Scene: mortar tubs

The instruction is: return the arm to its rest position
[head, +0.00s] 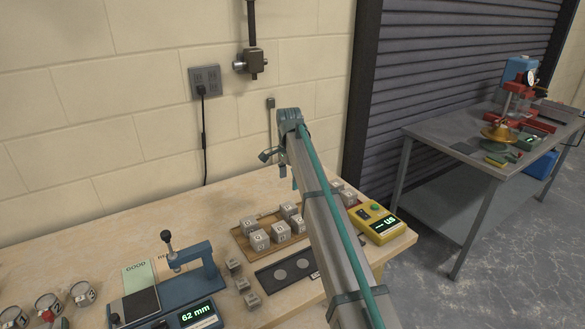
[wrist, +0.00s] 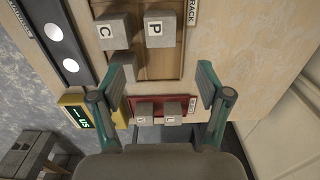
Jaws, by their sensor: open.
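My gripper (head: 279,168) hangs at the end of my raised arm, above the back of the workbench near the block wall. In the wrist view its two fingers are spread wide, and the gap between them (wrist: 152,90) holds nothing. Below it are a wooden rack (wrist: 160,66) with lettered grey cubes, C (wrist: 113,32) and P (wrist: 161,29) among them, and a red tray (wrist: 158,101) with two cubes. The fingers look clear of the cubes. My arm hides part of the bench in the head view.
The wooden tray of cubes (head: 240,240), a black plate with two discs (head: 262,276) and a yellow meter (head: 376,222) stand on the bench. A steel table (head: 420,131) stands apart at right.

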